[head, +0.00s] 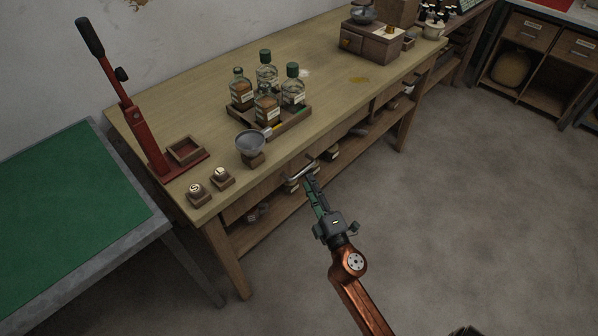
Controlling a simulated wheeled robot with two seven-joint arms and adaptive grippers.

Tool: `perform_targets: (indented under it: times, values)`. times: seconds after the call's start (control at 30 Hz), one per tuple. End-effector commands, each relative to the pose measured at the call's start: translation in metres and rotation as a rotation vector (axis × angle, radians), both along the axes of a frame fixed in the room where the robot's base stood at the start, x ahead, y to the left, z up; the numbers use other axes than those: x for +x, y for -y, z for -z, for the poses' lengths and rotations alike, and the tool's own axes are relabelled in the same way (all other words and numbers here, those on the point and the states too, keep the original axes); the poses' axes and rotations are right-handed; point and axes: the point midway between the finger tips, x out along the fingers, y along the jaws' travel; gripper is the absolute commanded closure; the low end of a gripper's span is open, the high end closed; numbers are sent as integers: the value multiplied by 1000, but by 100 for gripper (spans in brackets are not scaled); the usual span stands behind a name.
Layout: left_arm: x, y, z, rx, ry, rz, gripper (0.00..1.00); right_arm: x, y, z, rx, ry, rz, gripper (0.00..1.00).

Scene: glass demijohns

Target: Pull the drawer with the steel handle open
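A wooden workbench (215,130) runs from the lower left to the upper right. A pale steel bar handle (299,174) shows at its front, below the top's edge. The wooden drawer front (264,192) there is in shadow and looks closed, though its edges are hard to make out. My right gripper (309,181), dark with green parts, reaches up from below, with its fingertips at the right end of the handle. I cannot tell whether the fingers touch or grip it, or how far apart they are. My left gripper is not in view.
A red lever press (140,130) stands at the left end. A lower shelf (262,232) runs underneath. The concrete floor (440,190) in front is clear.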

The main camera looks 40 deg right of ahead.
Motion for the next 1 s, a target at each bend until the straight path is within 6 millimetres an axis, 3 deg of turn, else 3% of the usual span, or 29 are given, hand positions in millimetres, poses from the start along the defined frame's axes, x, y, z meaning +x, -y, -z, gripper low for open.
perform_targets:
  times: [0.2, 0.4, 0.73, 1.0]
  values:
    - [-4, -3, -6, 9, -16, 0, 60, 34, 11, -8, -1, 1, -1, 73]
    - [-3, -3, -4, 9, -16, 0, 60, 52, 17, -10, 1, -1, 0, 73]
    - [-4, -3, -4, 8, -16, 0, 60, 55, 18, -9, 2, -1, 0, 73]
    - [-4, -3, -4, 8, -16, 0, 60, 55, 18, -9, 2, -1, 0, 91]
